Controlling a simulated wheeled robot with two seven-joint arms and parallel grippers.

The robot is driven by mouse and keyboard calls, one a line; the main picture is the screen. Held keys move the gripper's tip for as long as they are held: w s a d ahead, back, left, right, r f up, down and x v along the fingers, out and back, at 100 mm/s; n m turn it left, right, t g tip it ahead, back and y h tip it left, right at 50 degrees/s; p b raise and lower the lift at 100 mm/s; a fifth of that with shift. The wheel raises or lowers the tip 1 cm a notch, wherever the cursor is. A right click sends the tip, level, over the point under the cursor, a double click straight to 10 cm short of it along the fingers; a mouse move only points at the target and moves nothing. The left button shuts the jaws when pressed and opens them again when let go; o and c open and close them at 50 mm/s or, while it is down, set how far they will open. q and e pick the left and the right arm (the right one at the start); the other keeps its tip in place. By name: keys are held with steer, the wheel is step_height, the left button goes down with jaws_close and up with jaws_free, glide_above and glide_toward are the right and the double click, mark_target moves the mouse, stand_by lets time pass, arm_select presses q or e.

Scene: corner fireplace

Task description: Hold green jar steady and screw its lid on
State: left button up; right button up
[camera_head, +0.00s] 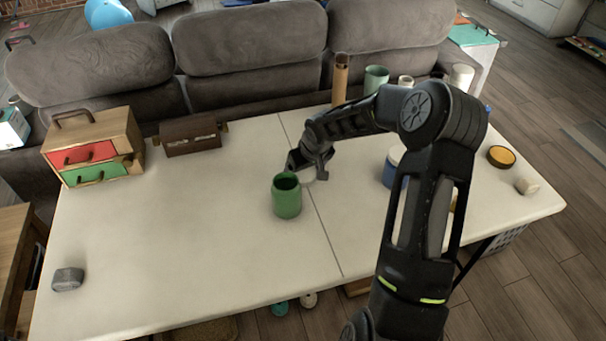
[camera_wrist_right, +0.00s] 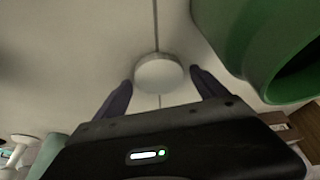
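The green jar (camera_head: 287,199) stands upright and open-topped near the middle of the table. Its side and dark mouth also show large at the upper right of the right wrist view (camera_wrist_right: 236,40). A pale round lid (camera_wrist_right: 159,74) lies between the fingertips of my right gripper (camera_wrist_right: 161,77), with a narrow gap at each side, so the gripper looks open around it. In the head view this gripper (camera_head: 308,170) is low over the table, just behind and right of the jar, and mostly covers the lid. My left gripper is not in view; nothing holds the jar.
A drawer box (camera_head: 120,130) and a brown chest (camera_head: 190,137) stand at the back left. A grey object (camera_head: 68,279) lies front left. A blue container (camera_head: 389,172) is partly behind my right arm; a yellow-topped round thing (camera_head: 501,156) lies far right.

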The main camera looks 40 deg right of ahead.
mark_target(304, 174)
steer(key=c, duration=1.1)
step_height(304, 174, up, 10)
steer(key=shift+r, duration=0.1)
stand_by(0.6)
